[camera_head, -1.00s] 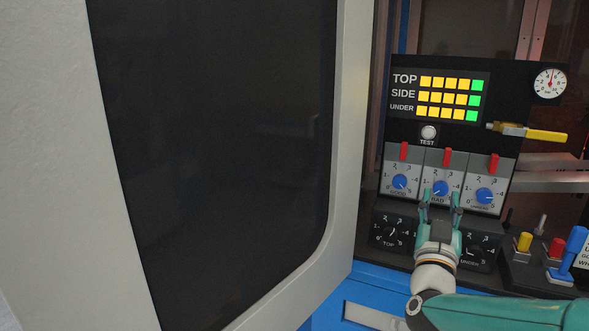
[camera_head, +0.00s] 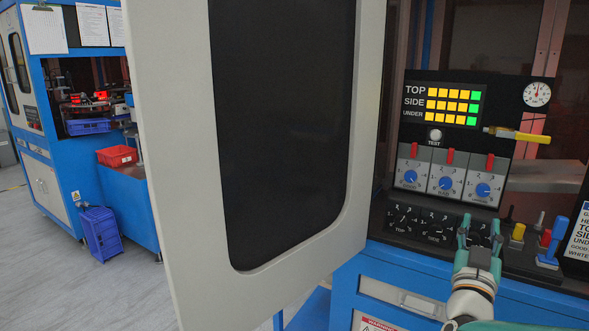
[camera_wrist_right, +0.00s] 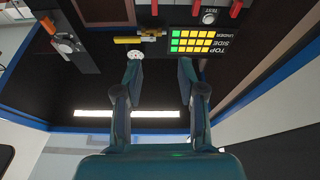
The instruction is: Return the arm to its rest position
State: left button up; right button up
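My right gripper (camera_head: 481,228) is in front of the lower part of the control panel in the head view, in front of the black dials. Its two fingers are apart with nothing between them; the right wrist view shows the same open fingers (camera_wrist_right: 158,85). The control panel (camera_head: 412,135) has a lamp display (camera_head: 454,106) of yellow and green squares, and blue knobs (camera_head: 445,183) under red tabs. My left gripper is not in view.
A large grey door (camera_head: 375,160) with a dark window stands open left of the panel. A yellow-handled valve (camera_head: 522,135) and a blue lever (camera_head: 555,242) are at the right. Another blue machine (camera_head: 70,190), a red bin (camera_head: 117,156) and a blue crate (camera_head: 100,233) stand at the far left.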

jog(key=w+a+f+n+g+y+p, duration=0.1)
jog(key=w+a+f+n+y+p, duration=0.15)
jog(key=f, duration=0.65)
jog(key=w+a+f+n+g+y+p, duration=0.1)
jog(key=a+f+n+g+y, duration=0.15)
jog(key=f, duration=0.65)
jog(key=s+a+f+g+y+p, duration=0.1)
jog(key=s+a+f+g+y, duration=0.15)
jog(key=f, duration=0.55)
jog(key=s+a+f+g+y+p, duration=0.1)
jog(key=s+a+f+y, duration=0.2)
jog(key=f, duration=0.5)
jog(key=s+a+f+g+y, duration=0.1)
jog(key=s+a+f+g, duration=0.2)
jog(key=s, duration=0.6)
jog(key=s+a+f+m+g+y, duration=0.1)
jog(key=s+a+f+g, duration=0.3)
jog(key=s, duration=0.4)
jog(key=s+a+f+g+y, duration=0.3)
jog(key=s+a+f+g, duration=0.1)
jog(key=s, duration=0.5)
notch_tip(320, 180, down, 3)
jog(key=shift+s+a+r+p, duration=0.2)
jog(key=shift+s+a+p, duration=0.15)
jog(key=shift+a, duration=0.35)
